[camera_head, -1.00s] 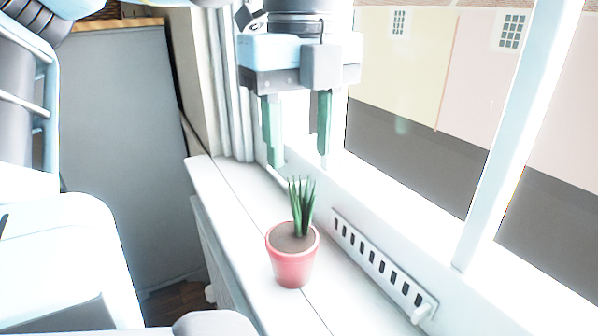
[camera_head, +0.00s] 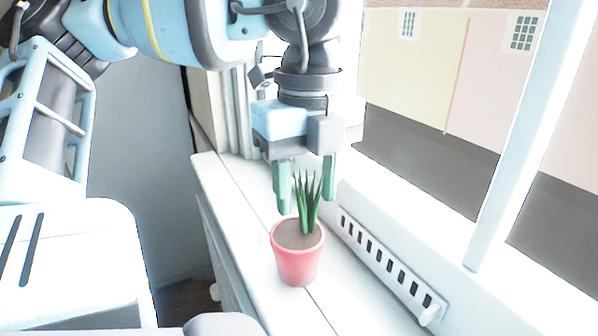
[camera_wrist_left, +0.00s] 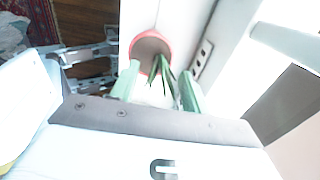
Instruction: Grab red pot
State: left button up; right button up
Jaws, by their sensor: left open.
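The red pot (camera_head: 296,263) stands upright on the white window sill, with brown soil and a spiky green plant (camera_head: 308,205) in it. My left gripper (camera_head: 306,205) is open and points down, its green fingertips at the height of the leaves, above and just behind the pot. The fingers are apart and hold nothing. In the left wrist view, the red pot (camera_wrist_left: 150,42) shows beyond the fingertips, and the leaves (camera_wrist_left: 160,70) reach between the two fingers of the left gripper (camera_wrist_left: 157,82). My right gripper is not in view.
The window sill (camera_head: 345,300) is narrow and runs along the window. A white slotted vent strip (camera_head: 388,262) lies right of the pot. A window bar (camera_head: 510,140) rises at the right. The sill in front of the pot is clear.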

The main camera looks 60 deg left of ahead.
pick_arm(q)
grip_shut()
jog(key=shift+r, duration=0.2)
dwell(0.3)
